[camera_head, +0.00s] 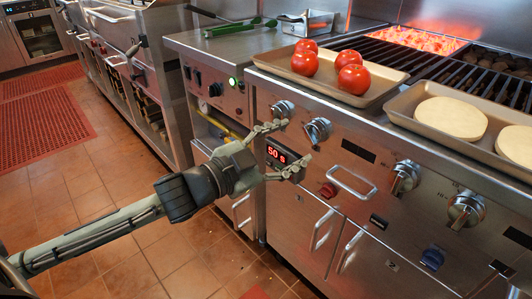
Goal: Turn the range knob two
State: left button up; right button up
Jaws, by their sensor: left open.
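The grill's front panel carries a row of silver knobs. From the left, the first knob (283,108) and the second knob (317,131) sit close together. A third knob (405,178) and a fourth knob (466,210) are farther right. My left gripper (287,149) is open and empty in front of the panel. Its upper fingertip overlaps the area just below the first knob, and its lower fingertip is below and left of the second knob. I cannot tell whether either fingertip touches the panel. My right gripper is not in view.
A red digital display (277,153) sits behind the fingers. A red knob (328,190) and a metal handle (353,181) are nearby. A tray (370,97) of tomatoes and a tray (415,123) of pale round pieces rest above the panel. Glowing coals (417,38) are behind.

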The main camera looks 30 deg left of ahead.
pick_arm(q)
jog(key=v, duration=0.6)
jog(key=shift+s, duration=0.35)
jog(key=shift+a, duration=0.2)
jog(key=a+f+n+g+y, duration=0.25)
jog(key=a+f+y, duration=0.2)
jog(key=f, duration=0.55)
jog(key=a+f+n+g+y, duration=0.2)
jog(key=a+f+n+y, duration=0.15)
jog(key=a+f, duration=0.45)
jog(key=s+d+f+n+g, duration=0.1)
jog(key=s+f, duration=0.3)
jog(key=f, duration=0.4)
jog(key=s+d+f+n+g, duration=0.1)
jog(key=s+d+f+g, duration=0.3)
jog(key=f, duration=0.4)
jog(key=s+d+f+n+g, duration=0.1)
jog(key=s+d+f+g, duration=0.1)
jog(key=s+f, duration=0.4)
jog(key=shift+s+d+f+n+g, duration=0.25)
jog(key=shift+f+n+g, duration=0.15)
jog(key=shift+f+g, duration=0.45)
